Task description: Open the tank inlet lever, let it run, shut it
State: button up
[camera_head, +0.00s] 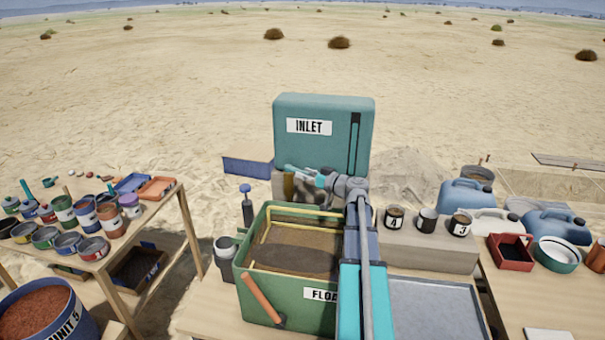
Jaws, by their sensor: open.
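The teal inlet tank (290,150) stands at the middle back with a white INLET label and a dark vertical strip on its right side. My gripper (291,170) is open, just in front of the tank's lower left part, pointing left. I cannot make out a lever at the tank; my gripper and wrist cover part of its lower front. A green box (262,283) with a partly covered label reading FLOA stands in front, holding brown contents. A blue-knobbed upright handle (246,205) stands at its left, and an orange bar (262,298) leans on its front.
My arm crosses the green box's right side. Numbered cups (394,218) stand on a grey block at right, with blue jugs (466,196) behind. A grey tray (435,310) lies front right. A left table (172,205) holds several paint cans. Open sand lies behind.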

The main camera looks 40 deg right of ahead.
jog(key=v, duration=0.6)
jog(key=shift+s, duration=0.4)
jog(key=shift+d, duration=0.1)
jog(key=shift+w+r, duration=0.1)
jog(key=shift+r, duration=0.05)
jog(key=c, duration=0.6)
jog(key=shift+r+p, duration=0.15)
jog(key=shift+p, duration=0.3)
jog(key=shift+c, duration=0.9)
jog(key=shift+w+d+r+g+p, duration=0.1)
jog(key=shift+w+r+g+p, duration=0.05)
jog(key=shift+g+p, duration=0.15)
grip_shut()
jog(key=d+r+g+p, duration=0.1)
jog(key=r+g+p, duration=0.1)
jog(key=p, duration=0.4)
jog(key=d+r+g+y+p, duration=0.1)
jog(key=d+r+g+p, duration=0.1)
jog(key=p, duration=0.4)
jog(key=d+r+m+g+p, duration=0.1)
jog(key=r+g+p, duration=0.2)
jog(key=p, duration=0.3)
jog(key=shift+w+d+r+g+y, duration=0.3)
jog(key=shift+d+r+g, duration=0.1)
jog(key=shift+g, duration=0.5)
